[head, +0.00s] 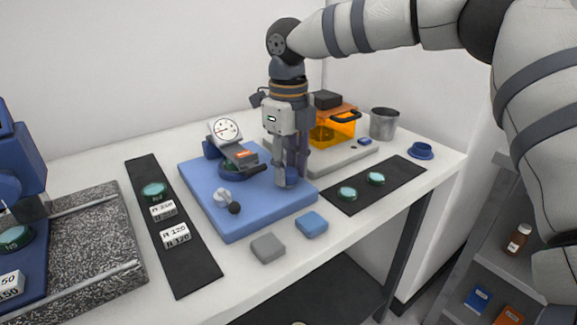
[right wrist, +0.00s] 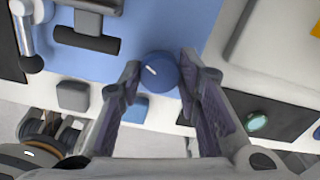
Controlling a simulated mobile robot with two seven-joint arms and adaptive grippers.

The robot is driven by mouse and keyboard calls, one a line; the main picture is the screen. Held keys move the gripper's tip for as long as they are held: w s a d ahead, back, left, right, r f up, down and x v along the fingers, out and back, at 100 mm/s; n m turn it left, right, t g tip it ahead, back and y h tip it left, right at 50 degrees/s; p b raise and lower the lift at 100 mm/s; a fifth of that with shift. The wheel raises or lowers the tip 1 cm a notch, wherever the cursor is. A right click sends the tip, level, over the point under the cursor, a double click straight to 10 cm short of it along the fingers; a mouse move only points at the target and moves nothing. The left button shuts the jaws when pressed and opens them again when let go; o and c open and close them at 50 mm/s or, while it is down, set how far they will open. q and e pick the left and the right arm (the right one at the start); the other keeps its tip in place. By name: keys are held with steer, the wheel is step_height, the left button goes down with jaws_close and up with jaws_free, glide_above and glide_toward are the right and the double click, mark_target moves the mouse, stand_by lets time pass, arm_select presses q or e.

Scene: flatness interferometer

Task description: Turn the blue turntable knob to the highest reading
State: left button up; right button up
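The blue turntable knob (right wrist: 158,72) is a round cap with a white mark pointing to the upper left in the right wrist view. It also shows in the head view (head: 292,179), partly hidden, at the right side of the blue base plate (head: 237,222). My right gripper (right wrist: 160,68) points down over it, one finger on each side, and both fingertips appear to touch it. A white dial gauge (head: 226,130) with a red needle stands at the back of the plate; its reading is too small to tell.
A grey block (head: 268,248) and a blue block (head: 312,224) lie in front of the plate. A black lever knob (head: 234,208) is on the plate. Black mats (head: 196,262) lie left and right. An orange box (head: 333,131) and grey cup (head: 384,123) stand behind.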

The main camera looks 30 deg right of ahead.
mark_target(289, 171)
steer(key=o, duration=0.3)
steer(key=shift+o, duration=0.2)
step_height(289, 171, up, 12)
